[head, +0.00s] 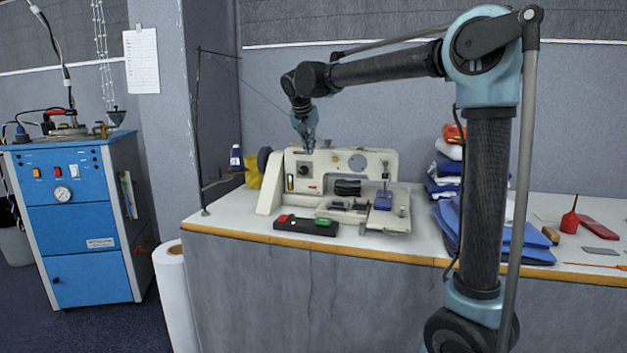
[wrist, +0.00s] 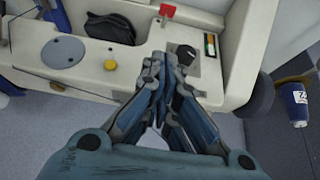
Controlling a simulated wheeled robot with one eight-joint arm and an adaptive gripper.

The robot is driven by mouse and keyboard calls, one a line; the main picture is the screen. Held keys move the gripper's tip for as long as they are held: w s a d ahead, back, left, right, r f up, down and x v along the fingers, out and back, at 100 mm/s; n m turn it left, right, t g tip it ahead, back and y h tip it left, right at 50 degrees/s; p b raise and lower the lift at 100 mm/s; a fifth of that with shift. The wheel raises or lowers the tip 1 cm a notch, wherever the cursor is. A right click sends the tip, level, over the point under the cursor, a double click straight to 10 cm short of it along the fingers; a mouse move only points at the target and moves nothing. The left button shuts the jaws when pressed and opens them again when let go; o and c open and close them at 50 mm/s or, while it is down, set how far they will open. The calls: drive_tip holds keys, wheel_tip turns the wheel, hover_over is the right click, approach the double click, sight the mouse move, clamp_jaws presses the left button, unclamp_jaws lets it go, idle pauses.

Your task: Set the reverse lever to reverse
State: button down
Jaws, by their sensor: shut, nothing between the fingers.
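The sewing machine (head: 330,172) is a cream-coloured unit on the table. In the wrist view its body (wrist: 75,25) spans the top. A small red lever piece (wrist: 167,12) sticks out from it; it looks like the reverse lever, but its setting cannot be told. It shows as a small red patch in the head view (head: 312,188). A black dial (wrist: 186,56) sits on a square plate beside it. My gripper (wrist: 163,62) is shut and empty, pointing down over the machine's top, left of the dial and apart from the red piece. It also shows in the head view (head: 308,146).
A thread spool (wrist: 294,105) stands beside the machine's handwheel (wrist: 258,95). Folded cloth (head: 480,235) is to the right. A thin thread stand (head: 199,140) rises at the left.

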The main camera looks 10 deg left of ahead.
idle(0.3)
drive_tip(key=x, duration=0.9)
drive_tip(key=shift+w+f, duration=0.2)
drive_tip(key=shift+f, duration=0.15)
drive_tip(key=f, duration=0.3)
drive_tip(key=shift+s, duration=0.35)
drive_tip(key=shift+s+f, duration=0.15)
drive_tip(key=shift+f, duration=0.4)
drive_tip(key=shift+d, duration=0.2)
